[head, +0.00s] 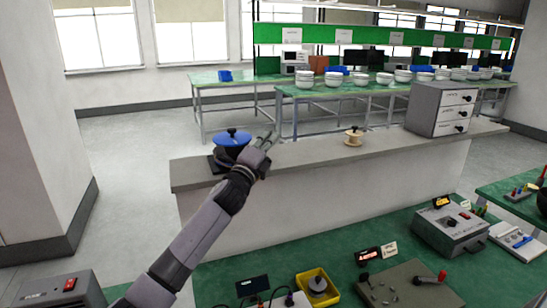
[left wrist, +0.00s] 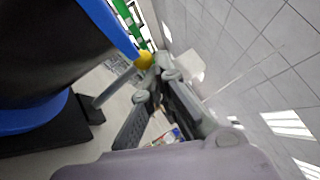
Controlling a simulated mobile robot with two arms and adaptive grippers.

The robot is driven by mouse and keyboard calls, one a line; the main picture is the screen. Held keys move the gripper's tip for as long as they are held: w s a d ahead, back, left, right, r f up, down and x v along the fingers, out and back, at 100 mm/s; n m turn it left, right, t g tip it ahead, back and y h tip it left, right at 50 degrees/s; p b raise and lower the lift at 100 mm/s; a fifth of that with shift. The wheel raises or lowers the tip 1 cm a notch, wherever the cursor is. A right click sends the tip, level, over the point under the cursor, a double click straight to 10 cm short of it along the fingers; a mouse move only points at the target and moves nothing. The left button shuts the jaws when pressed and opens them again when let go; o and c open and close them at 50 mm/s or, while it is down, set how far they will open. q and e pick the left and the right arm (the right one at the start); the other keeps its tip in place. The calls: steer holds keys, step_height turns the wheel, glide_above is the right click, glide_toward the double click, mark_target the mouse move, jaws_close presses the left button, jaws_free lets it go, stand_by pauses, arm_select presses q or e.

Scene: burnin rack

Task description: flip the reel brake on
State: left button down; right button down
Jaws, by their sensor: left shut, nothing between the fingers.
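A reel with blue flanges (head: 232,138) and a dark middle stands on a black base (head: 213,164) at the left end of the grey counter. In the left wrist view the reel (left wrist: 50,50) is large and close on the left. A yellow knob (left wrist: 145,60) shows beside it, and a grey rod (left wrist: 115,88) lies below; I cannot tell how the lever is set. My left gripper (head: 268,141) is shut and empty, just right of the reel. In the left wrist view its fingers (left wrist: 160,82) are close to the knob; contact is unclear. My right gripper is out of view.
A wooden spool (head: 354,136) and a grey drawer cabinet (head: 441,108) stand farther right on the counter (head: 300,154). The counter between reel and spool is clear. The near green bench holds a yellow tray (head: 330,298) and a grey box (head: 450,230).

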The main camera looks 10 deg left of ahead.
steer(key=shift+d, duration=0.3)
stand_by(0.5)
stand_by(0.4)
